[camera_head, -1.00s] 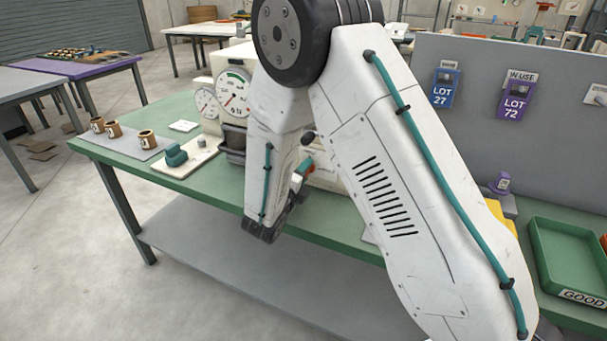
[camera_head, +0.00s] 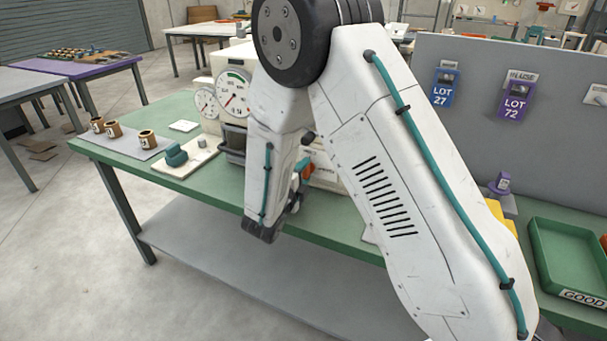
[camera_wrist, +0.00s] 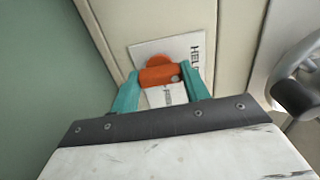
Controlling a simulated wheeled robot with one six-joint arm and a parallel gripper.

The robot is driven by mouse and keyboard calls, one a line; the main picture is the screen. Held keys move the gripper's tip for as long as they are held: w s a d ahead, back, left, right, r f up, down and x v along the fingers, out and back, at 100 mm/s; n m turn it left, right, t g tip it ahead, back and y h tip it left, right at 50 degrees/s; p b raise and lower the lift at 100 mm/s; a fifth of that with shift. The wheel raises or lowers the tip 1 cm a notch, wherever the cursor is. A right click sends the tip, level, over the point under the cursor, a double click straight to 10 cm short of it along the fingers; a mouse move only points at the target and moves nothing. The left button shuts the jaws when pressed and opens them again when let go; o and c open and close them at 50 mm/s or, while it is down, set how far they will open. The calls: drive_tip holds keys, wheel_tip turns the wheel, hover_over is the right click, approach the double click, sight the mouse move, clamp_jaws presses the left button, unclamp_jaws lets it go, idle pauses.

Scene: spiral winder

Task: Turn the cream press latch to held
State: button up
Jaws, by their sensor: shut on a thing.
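The cream press (camera_head: 330,178) stands on the green bench, mostly hidden behind my arm in the head view. In the wrist view its cream face (camera_wrist: 115,22) carries a white label plate (camera_wrist: 192,45) with "HEL" readable and other lettering partly covered. The orange latch (camera_wrist: 158,76) lies across the plate, roughly level in the picture, beside the lettering. My gripper (camera_wrist: 161,73) has its two teal fingers shut on the latch, one on each side. A bit of orange (camera_head: 303,168) shows beside my arm in the head view.
A dial gauge (camera_head: 235,92) stands left of my arm. A teal block on a cream board (camera_head: 186,162) and several brown cups (camera_head: 147,139) are further left. A grey curved part (camera_wrist: 293,95) is close at right in the wrist view. A green tray (camera_head: 565,252) is far right.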

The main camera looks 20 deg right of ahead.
drive_tip(key=o, duration=1)
drive_tip(key=shift+a, duration=0.1)
drive_tip(key=v, duration=0.7)
drive_tip(key=shift+s+a, duration=0.2)
drive_tip(key=shift+s, duration=0.1)
drive_tip(key=shift+r, duration=0.1)
